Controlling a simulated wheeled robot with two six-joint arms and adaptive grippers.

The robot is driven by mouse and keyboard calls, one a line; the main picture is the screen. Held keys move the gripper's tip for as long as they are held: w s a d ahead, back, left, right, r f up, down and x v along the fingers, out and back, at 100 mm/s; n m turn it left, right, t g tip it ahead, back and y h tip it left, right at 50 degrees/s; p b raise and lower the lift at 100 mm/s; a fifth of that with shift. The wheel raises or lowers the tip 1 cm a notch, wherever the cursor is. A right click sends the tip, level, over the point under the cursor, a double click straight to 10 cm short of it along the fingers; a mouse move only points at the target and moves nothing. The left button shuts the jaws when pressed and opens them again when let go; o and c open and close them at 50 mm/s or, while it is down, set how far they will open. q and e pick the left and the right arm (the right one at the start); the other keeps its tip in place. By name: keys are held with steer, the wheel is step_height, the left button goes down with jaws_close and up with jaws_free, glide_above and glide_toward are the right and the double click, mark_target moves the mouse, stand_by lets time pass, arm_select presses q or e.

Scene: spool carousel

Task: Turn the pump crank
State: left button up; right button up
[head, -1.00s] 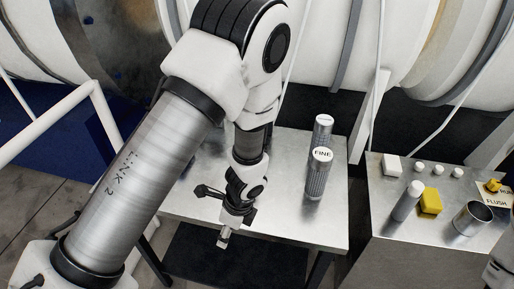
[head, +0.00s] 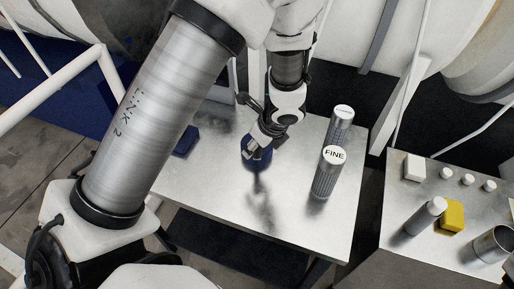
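No pump crank can be made out for certain in the head view. My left arm reaches in from the left over a metal table (head: 215,215). My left gripper (head: 256,146) points down over the table's middle, at a dark blue object (head: 257,157). The gripper overlaps the top of this object. I cannot tell whether the fingers are open or shut, or whether they touch it. A dark shadow or reflection lies on the table just below. My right gripper is not in view.
A grey canister marked FINE (head: 328,176) and a similar canister (head: 341,125) stand right of my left gripper. A dark blue block (head: 186,141) lies to the left. A second table (head: 395,240) at right holds a yellow block (head: 452,215) and a metal cup (head: 493,244). The first table's front is clear.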

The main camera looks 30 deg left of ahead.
arm_select(q)
steer(key=shift+w+a+f, duration=0.2)
steer(key=shift+w+f, duration=0.15)
steer(key=shift+f, duration=0.35)
steer(key=shift+s+d+r, duration=0.1)
steer(key=shift+s+r, duration=0.05)
steer(key=shift+c, duration=0.3)
steer(key=shift+s, duration=0.1)
jaws_close()
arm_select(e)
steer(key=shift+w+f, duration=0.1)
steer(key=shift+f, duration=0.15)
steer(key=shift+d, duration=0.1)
